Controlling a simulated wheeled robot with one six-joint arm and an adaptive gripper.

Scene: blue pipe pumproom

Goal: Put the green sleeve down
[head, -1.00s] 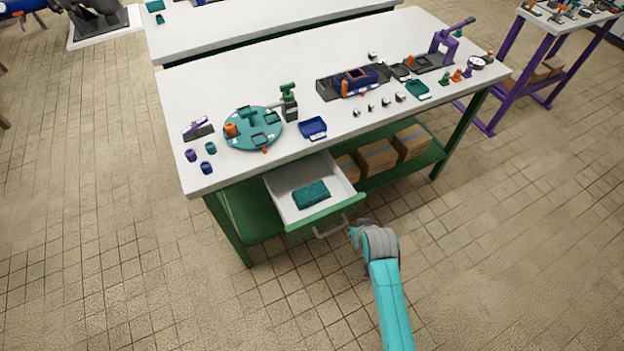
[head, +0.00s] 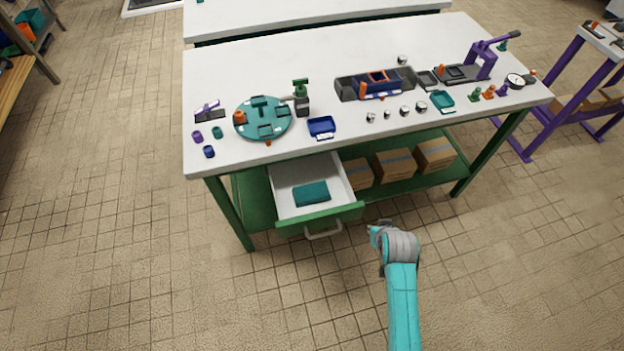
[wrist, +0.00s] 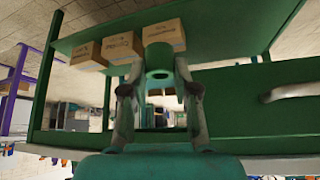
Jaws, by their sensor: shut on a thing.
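The green sleeve (wrist: 159,58) is a short hollow cylinder, seen in the wrist view between the two fingers of my gripper (wrist: 158,80). The fingers are shut on it and it is held in the air. In the head view my gripper (head: 376,236) is low in front of the workbench (head: 245,72), right of the open drawer and below the tabletop edge. The sleeve cannot be made out there.
The open drawer (head: 281,178) holds a teal block (head: 311,194) and juts out, with a handle (head: 323,231). Cardboard boxes (head: 396,163) sit on the lower shelf. The tabletop carries a round teal fixture (head: 282,113) and small sleeves (head: 209,152). Its front left is partly clear.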

